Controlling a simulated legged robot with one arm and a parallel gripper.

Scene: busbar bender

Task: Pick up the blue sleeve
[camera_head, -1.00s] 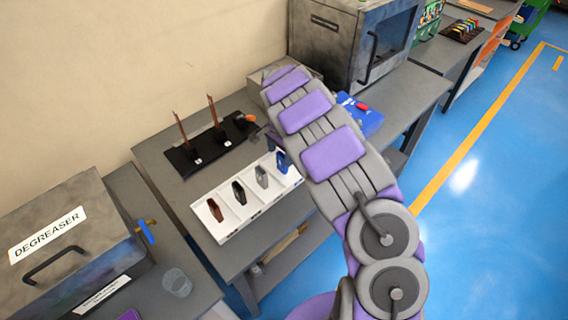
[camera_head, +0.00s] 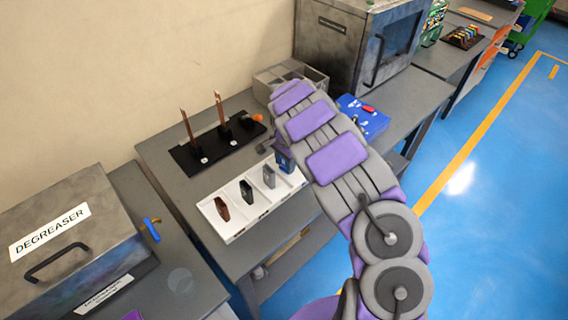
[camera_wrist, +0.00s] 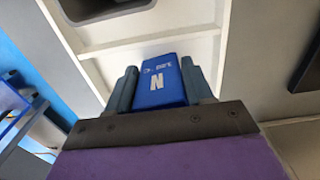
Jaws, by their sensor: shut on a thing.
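The blue sleeve (camera_wrist: 162,84), with a white letter N on its face, is between the two fingers of my gripper (camera_wrist: 164,88) in the wrist view. The fingers are shut on its sides. In the head view the blue sleeve (camera_head: 284,159) shows at the right end of the white divided tray (camera_head: 236,233), partly hidden by my arm. I cannot tell whether its lower end is clear of the tray. Brown, black and grey sleeves stand in the tray's other compartments to its left.
A black stand (camera_head: 190,157) with two upright copper bars is behind the tray. A blue box (camera_head: 372,125) and a grey bin (camera_head: 318,82) are near my arm. The degreaser machine (camera_head: 75,240) stands at left.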

